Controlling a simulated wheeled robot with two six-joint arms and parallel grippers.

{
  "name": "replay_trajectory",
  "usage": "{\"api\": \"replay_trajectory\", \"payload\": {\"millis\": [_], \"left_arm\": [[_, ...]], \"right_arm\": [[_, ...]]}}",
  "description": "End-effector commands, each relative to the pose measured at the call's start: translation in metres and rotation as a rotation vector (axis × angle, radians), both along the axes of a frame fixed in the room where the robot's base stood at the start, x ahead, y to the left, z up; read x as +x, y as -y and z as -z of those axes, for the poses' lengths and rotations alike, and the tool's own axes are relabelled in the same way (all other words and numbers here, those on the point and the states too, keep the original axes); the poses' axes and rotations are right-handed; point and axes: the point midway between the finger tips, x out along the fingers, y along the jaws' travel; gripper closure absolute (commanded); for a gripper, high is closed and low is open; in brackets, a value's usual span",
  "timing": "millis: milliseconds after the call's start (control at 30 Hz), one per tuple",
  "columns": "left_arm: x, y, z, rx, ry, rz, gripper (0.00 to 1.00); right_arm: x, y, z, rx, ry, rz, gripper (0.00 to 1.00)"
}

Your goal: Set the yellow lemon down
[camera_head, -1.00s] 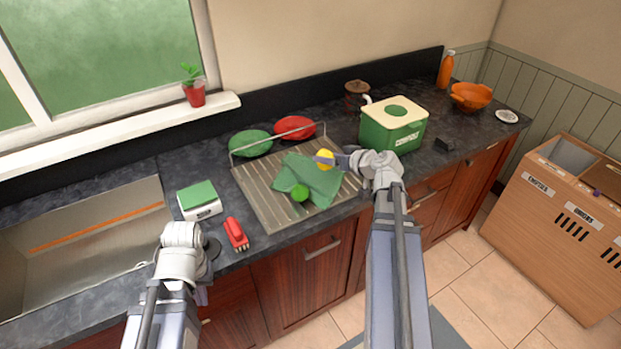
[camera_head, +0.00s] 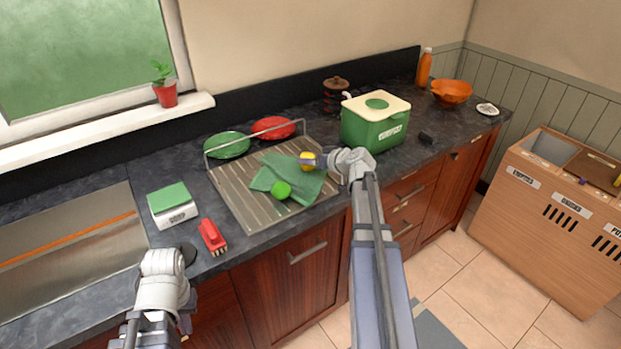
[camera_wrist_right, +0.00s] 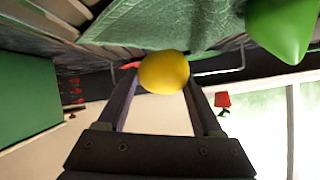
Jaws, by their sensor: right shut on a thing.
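My right gripper (camera_head: 316,162) is shut on the yellow lemon (camera_head: 308,161). It holds the lemon over the far right part of a green cloth (camera_head: 300,183) on the ribbed metal draining rack (camera_head: 235,190). In the right wrist view the lemon (camera_wrist_right: 164,72) sits between the fingertips, close to the cloth; I cannot tell whether it touches. A green lime-like fruit (camera_head: 281,190) lies on the cloth's near side. My left gripper (camera_head: 165,277) is over the counter's front edge by the sink; its fingers are not clear.
Behind the rack lie a green thing (camera_head: 228,145) and a red thing (camera_head: 273,128). A green compost bin (camera_head: 375,125) stands right of my right gripper. A scale (camera_head: 172,206) and red brush (camera_head: 212,237) are left of the rack. The rack's left part is bare.

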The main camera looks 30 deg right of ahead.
Motion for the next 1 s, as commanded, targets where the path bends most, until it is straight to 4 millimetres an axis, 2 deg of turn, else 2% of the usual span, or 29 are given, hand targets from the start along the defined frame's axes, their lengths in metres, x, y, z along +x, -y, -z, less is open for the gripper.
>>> {"api": "replay_trajectory", "payload": {"millis": [233, 533, 833, 1000], "left_arm": [[0.000, 0.000, 0.007, 0.000, 0.000, 0.000, 1.00], [0.000, 0.000, 0.040, 0.000, 0.000, 0.000, 1.00], [0.000, 0.000, 0.039, 0.000, 0.000, 0.000, 1.00], [0.000, 0.000, 0.045, 0.000, 0.000, 0.000, 1.00]], "right_arm": [[0.000, 0.000, 0.007, 0.000, 0.000, 0.000, 0.93], [0.000, 0.000, 0.040, 0.000, 0.000, 0.000, 0.93], [0.000, 0.000, 0.039, -0.001, -0.001, 0.000, 0.93], [0.000, 0.000, 0.045, -0.001, -0.001, 0.000, 0.93]]}}
